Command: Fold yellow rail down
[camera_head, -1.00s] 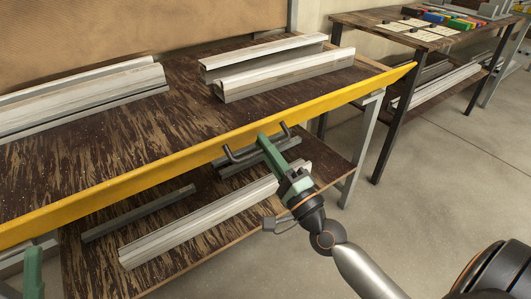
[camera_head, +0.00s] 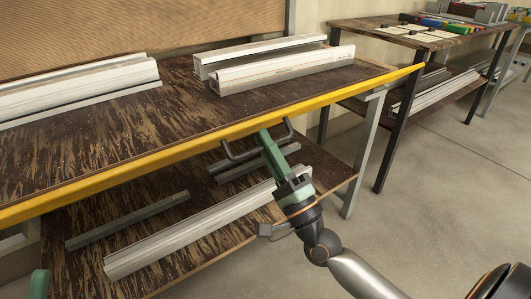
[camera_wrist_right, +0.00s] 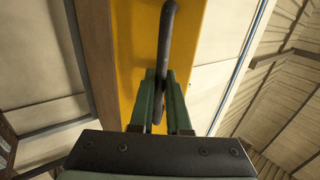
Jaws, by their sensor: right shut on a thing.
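The yellow rail (camera_head: 190,150) runs along the front edge of the wooden bench top (camera_head: 90,160). A dark bar handle (camera_head: 232,154) on the rail sticks out below it, at the middle right of the rail. My right gripper (camera_head: 265,140) is shut on the handle. In the right wrist view the green fingers (camera_wrist_right: 162,100) close around the dark handle (camera_wrist_right: 167,40), with the yellow rail (camera_wrist_right: 137,55) behind. My left gripper (camera_head: 39,284) shows only as a green tip at the bottom left, apart from the rail; its jaws cannot be made out.
Pale metal profiles lie on the bench top at the left (camera_head: 80,88) and the back right (camera_head: 280,70). More profiles (camera_head: 190,225) lie on the lower shelf. A second table (camera_head: 410,35) with colored parts stands at the back right. The floor at the right is clear.

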